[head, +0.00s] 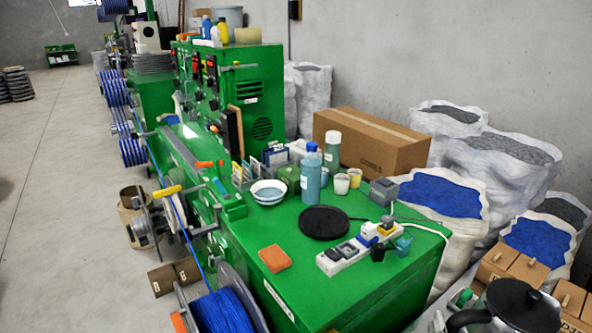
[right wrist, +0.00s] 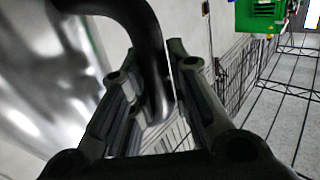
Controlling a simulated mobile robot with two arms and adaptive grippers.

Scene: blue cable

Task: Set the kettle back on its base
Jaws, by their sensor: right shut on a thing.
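The kettle (head: 515,308), with a black lid and shiny steel body, is at the bottom right of the head view, partly cut off by the frame edge. In the right wrist view its steel body (right wrist: 45,70) fills the left side. My right gripper (right wrist: 152,75) is shut on the kettle's black curved handle (right wrist: 135,18), which passes between the fingers. The kettle is apart from its base, a round black disc (head: 324,222) lying bare on the green bench top (head: 300,285). My left gripper is not in view.
A power strip (head: 350,255) with plugs lies right of the base. Bottles (head: 311,178), cups (head: 341,184) and a bowl (head: 268,192) stand behind it. An orange sponge (head: 274,259) lies front left. Sacks (head: 445,200) and small cardboard boxes (head: 512,268) are right of the bench.

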